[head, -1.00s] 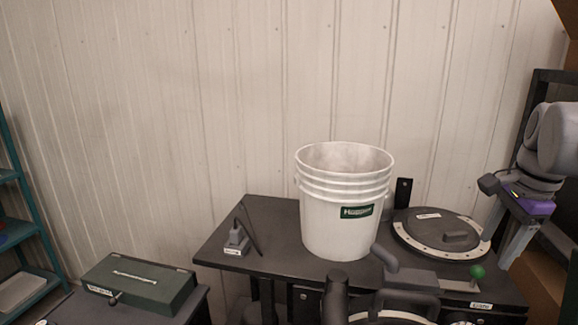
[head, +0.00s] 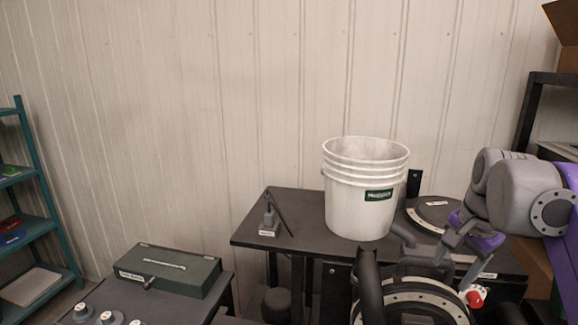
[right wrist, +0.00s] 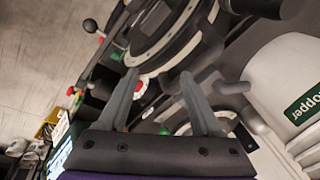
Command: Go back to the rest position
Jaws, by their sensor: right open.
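My right gripper (head: 455,260) is at the right of the head view, in front of the black table's right part and above the round seed-meter machine. Its purple and grey arm comes in from the right edge. In the right wrist view its two grey fingers (right wrist: 158,78) are spread apart with nothing between them. The machine's round housing (head: 415,300) lies beyond the fingers. A red knob (head: 475,297) shows close to the gripper in the head view; whether they touch cannot be told. My left gripper is out of view.
A white bucket (head: 364,205) stands on the black table (head: 300,240), left of the gripper. A round lid (head: 432,212) lies behind the gripper. A green box (head: 168,270) sits on a lower table at left. A teal shelf (head: 42,190) stands at far left.

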